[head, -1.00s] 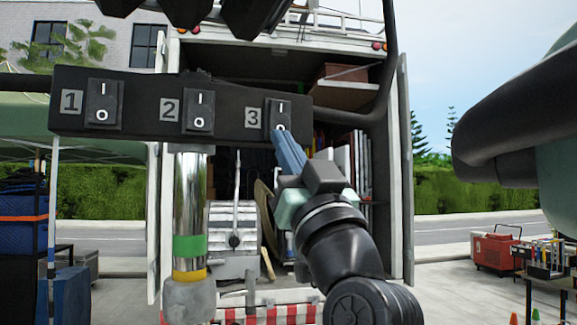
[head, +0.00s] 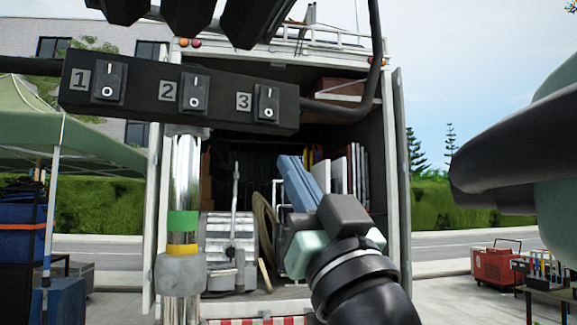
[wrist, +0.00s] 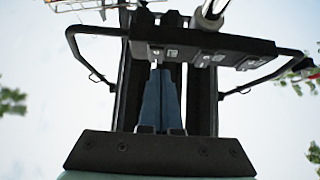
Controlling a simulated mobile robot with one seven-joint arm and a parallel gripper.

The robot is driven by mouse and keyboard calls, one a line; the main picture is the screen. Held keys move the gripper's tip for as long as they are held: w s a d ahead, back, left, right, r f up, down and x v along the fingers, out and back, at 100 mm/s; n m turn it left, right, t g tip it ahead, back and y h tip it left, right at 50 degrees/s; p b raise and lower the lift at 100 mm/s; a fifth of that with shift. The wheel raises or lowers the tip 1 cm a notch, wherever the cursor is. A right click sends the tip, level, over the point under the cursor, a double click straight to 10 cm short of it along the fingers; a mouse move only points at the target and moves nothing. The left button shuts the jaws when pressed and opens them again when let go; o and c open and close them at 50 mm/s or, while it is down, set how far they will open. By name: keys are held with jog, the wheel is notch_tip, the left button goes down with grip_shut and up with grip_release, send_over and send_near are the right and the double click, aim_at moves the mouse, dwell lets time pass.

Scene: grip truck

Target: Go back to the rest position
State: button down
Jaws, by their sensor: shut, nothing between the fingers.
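My gripper (head: 290,165) is shut and empty, its blue fingers pointing up and away below the right end of a black switch box (head: 215,118). The box carries three rocker switches: switch 1 (head: 109,82), switch 2 (head: 195,93) and switch 3 (head: 265,103). The fingers look apart from the box in the head view. In the wrist view the shut gripper (wrist: 160,75) points up toward the switch box (wrist: 225,50), which crosses the top of the picture.
A chrome pole (head: 184,180) with green and yellow bands stands under the box. A black tube (head: 375,70) bends at its right end. Behind is an open truck (head: 400,180) with gear inside. A red generator (head: 495,262) and a green canopy (head: 50,125) stand at the sides.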

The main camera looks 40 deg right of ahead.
jog(key=s+a+f+n+t+y, duration=0.1)
jog(key=s+a+f+y, duration=0.1)
jog(key=a, duration=1.1)
jog(key=s+a+f+n+t+y, duration=0.1)
jog(key=a+f+y, duration=0.3)
jog(key=a, duration=1)
jog(key=shift+s+a+n+y, duration=0.2)
jog(key=shift+s+n+y, duration=0.15)
jog(key=shift+n+y, duration=0.45)
